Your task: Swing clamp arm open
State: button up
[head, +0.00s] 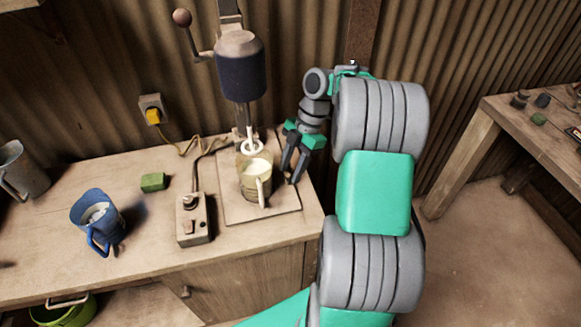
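The press has a dark cylindrical head (241,72) on a column and a lever with a brown knob (182,17) at upper left. Under the head, a pale mug-like cup (256,182) with a handle stands on a square base board (232,210). A whitish ring-shaped part (252,146) sits just above and behind the cup. I cannot tell for sure which part is the clamp arm. My gripper (290,176) points down just right of the cup, with its two dark fingers apart and nothing seen between them. Whether a finger touches the cup or board is unclear.
A control box (193,218) with a cable stands left of the board. A green block (153,182), a blue mug (98,218) and a grey mug (20,170) are farther left on the workbench (150,258). Corrugated wall stands close behind. Another table (490,112) is at right.

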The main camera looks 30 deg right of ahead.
jog(key=p+v, duration=0.3)
jog(key=v, duration=0.4)
jog(key=shift+r, duration=0.35)
jog(key=shift+d, duration=0.15)
